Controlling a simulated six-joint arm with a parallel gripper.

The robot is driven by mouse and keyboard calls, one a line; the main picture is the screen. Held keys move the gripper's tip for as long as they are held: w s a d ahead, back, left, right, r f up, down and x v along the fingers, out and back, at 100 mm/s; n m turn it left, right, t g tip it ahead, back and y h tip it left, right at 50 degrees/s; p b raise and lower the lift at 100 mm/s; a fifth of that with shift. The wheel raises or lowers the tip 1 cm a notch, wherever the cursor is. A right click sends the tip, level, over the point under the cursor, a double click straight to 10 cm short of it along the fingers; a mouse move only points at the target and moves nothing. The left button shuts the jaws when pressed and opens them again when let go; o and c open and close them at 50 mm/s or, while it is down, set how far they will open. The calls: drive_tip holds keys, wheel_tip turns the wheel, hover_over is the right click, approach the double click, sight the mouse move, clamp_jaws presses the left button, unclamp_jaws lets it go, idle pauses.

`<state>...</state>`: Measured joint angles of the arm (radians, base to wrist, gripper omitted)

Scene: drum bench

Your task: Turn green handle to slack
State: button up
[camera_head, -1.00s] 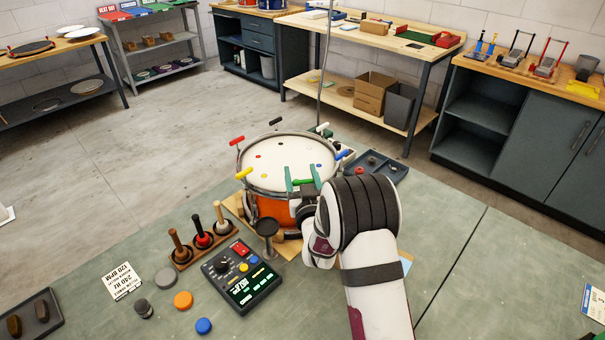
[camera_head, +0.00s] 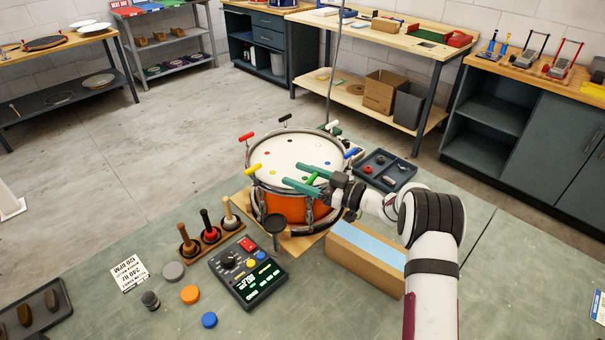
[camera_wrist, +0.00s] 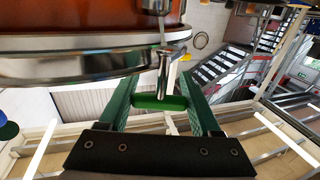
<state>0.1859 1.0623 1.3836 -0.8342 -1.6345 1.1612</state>
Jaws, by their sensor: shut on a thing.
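The drum (camera_head: 297,208) has an orange shell, a white head and a metal rim, and stands on a wooden board. The green handle (camera_head: 312,179) is a short T-bar at the drum's near right rim. My gripper (camera_head: 299,175) comes in from the right, its two teal fingers on either side of the handle and reaching over the rim. In the wrist view the green handle (camera_wrist: 160,102) lies crosswise between the fingers (camera_wrist: 160,105), on a metal stem under the rim. My gripper is shut on it.
Yellow (camera_head: 254,171), red (camera_head: 246,137), black (camera_head: 285,119) and blue (camera_head: 351,153) handles stand around the rim. A control box (camera_head: 248,270) and mallet rack (camera_head: 211,238) are at front left. A cardboard box (camera_head: 362,262) lies below my arm; a grey tray (camera_head: 384,170) is behind.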

drive_tip(key=shift+s+a+n+g+y, duration=0.1)
drive_tip(key=shift+s+n+g+y, duration=0.2)
drive_tip(key=shift+n+g, duration=0.6)
drive_tip(key=shift+s+a+n+g+y, duration=0.1)
drive_tip(key=shift+n+g+y, duration=0.35)
drive_tip(key=shift+g, duration=0.7)
drive_tip(key=shift+s+n+g+y, duration=0.15)
drive_tip(key=shift+n+g+y, duration=0.1)
drive_tip(key=shift+n+g, duration=0.7)
drive_tip(key=shift+g, duration=0.5)
drive_tip(key=o, duration=1.4)
drive_tip(key=shift+s+d, duration=0.25)
drive_tip(key=shift+d, duration=1.75)
drive_tip(key=shift+s+d, duration=0.2)
drive_tip(key=shift+d, duration=1.75)
drive_tip(key=shift+s+d, duration=0.25)
drive_tip(key=shift+d, duration=1.75)
drive_tip(key=shift+c, duration=0.3)
